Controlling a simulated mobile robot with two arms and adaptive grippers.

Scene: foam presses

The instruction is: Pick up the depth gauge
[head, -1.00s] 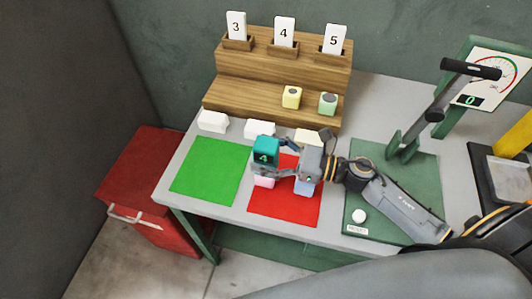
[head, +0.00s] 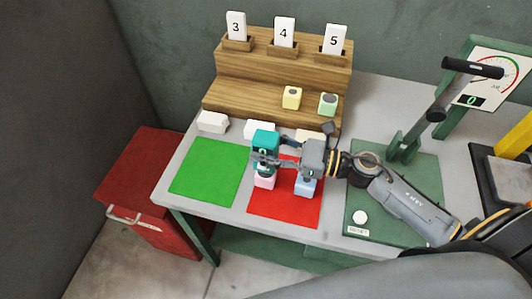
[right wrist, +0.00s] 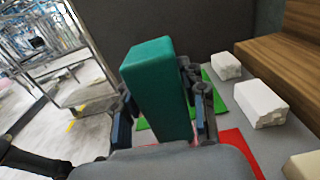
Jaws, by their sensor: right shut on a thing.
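The depth gauge (head: 265,138) is a teal block with a small dark display on its front. My right gripper (head: 263,160) is shut on it and holds it upright over the left part of the red mat. In the right wrist view the gauge (right wrist: 157,85) stands between the two fingers (right wrist: 165,125). A pink block (head: 264,182) is just below the gauge; whether they touch, I cannot tell. My left gripper is not in view.
A light blue block (head: 305,187) stands on the red mat (head: 285,207), near my right gripper. A green mat (head: 207,172) lies clear at left. A green lever press (head: 408,140) stands at right.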

